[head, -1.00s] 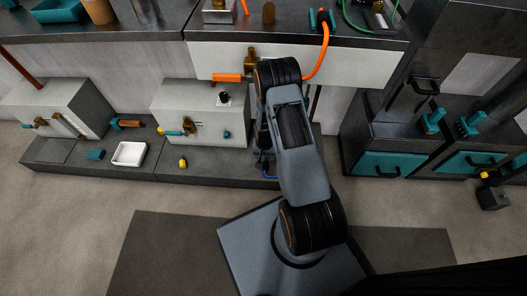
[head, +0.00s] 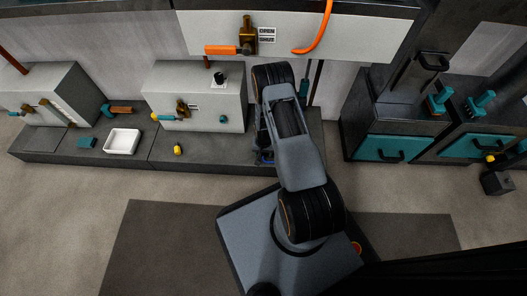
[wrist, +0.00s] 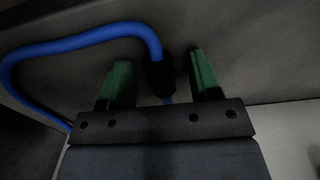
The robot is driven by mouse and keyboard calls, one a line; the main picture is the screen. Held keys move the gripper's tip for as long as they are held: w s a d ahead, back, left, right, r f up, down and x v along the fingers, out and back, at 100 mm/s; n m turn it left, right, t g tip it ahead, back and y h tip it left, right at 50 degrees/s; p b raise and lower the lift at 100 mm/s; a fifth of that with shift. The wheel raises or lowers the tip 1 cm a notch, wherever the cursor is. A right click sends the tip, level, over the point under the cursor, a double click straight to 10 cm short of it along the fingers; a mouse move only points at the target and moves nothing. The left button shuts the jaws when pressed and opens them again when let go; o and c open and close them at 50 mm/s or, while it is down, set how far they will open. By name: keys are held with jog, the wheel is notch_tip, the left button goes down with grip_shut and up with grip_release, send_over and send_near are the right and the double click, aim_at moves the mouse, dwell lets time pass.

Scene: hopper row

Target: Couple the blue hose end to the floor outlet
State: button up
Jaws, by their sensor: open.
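The blue hose (wrist: 80,42) arches in from the left in the wrist view and bends down into a black hose end (wrist: 158,74). My gripper (wrist: 160,66) is open, with one green finger on each side of the black end. A gap shows on both sides, wider on the left, so neither finger appears to touch it. A short bit of blue shows below the black end, near the gripper's palm. In the head view my arm hides most of the gripper and hose. I cannot make out the floor outlet in either view.
A low dark plinth (head: 210,150) runs along the wall with a white tray (head: 122,141) and a yellow item (head: 178,149) on it. A grey box (head: 195,92) stands left of my arm. Dark cabinets with teal drawers (head: 388,149) stand right.

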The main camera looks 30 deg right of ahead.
jog(key=c, duration=1)
jog(key=shift+r, duration=0.1)
jog(key=shift+r+p, duration=1.25)
jog(key=shift+r, duration=0.4)
